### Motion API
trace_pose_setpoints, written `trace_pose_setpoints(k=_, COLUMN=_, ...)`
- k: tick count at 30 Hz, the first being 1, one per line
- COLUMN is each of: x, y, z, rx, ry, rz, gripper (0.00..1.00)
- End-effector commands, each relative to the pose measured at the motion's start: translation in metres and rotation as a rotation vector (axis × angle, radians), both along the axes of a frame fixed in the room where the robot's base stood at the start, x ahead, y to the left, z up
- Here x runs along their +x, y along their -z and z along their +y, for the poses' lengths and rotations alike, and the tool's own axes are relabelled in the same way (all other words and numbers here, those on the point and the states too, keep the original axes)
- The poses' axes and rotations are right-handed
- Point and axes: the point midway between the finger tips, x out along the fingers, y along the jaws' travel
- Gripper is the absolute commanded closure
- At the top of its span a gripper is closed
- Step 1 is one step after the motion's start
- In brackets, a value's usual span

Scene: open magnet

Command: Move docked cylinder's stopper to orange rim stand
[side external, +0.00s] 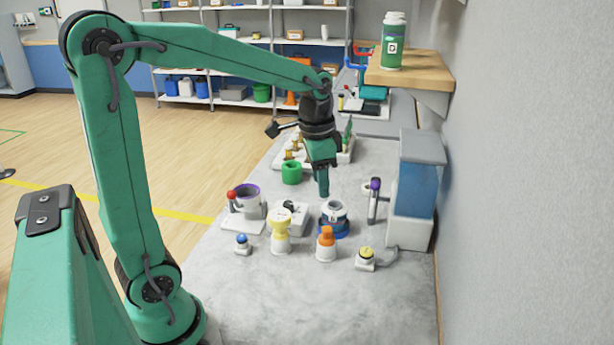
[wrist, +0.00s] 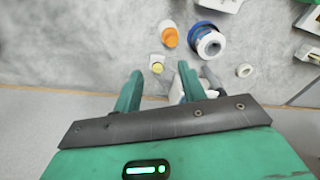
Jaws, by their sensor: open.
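My gripper (side external: 323,192) hangs with its fingers pointing down above the table, and nothing is between them. In the wrist view my gripper (wrist: 159,88) has its two fingers spread apart. A blue cylinder with a white ring-like top (side external: 334,220) stands on the table near my fingertips in the side view. The blue cylinder also shows in the wrist view (wrist: 207,41), ahead and right of the fingers. A white stand with an orange top (side external: 326,243) is just in front of it; it also shows in the wrist view (wrist: 169,36). I cannot tell which piece is the stopper.
A yellow-topped stand (side external: 280,232), a blue knob (side external: 241,244) and a yellow button (side external: 365,257) stand nearby. A purple-rimmed cup (side external: 248,200) is at left, a green cup (side external: 292,173) behind. A blue-and-white dispenser (side external: 415,190) borders the right. The table front is clear.

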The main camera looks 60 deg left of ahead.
Motion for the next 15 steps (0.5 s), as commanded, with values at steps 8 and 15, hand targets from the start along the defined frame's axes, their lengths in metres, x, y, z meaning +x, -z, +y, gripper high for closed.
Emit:
trace_pose_setpoints(k=8, x=-0.046, y=-0.024, z=-0.024, rx=-0.012, ry=-0.112, rz=-0.129, gripper=0.59)
trace_pose_setpoints(k=15, x=-0.085, y=-0.032, z=-0.040, rx=-0.044, ry=-0.209, rz=-0.236, gripper=0.59)
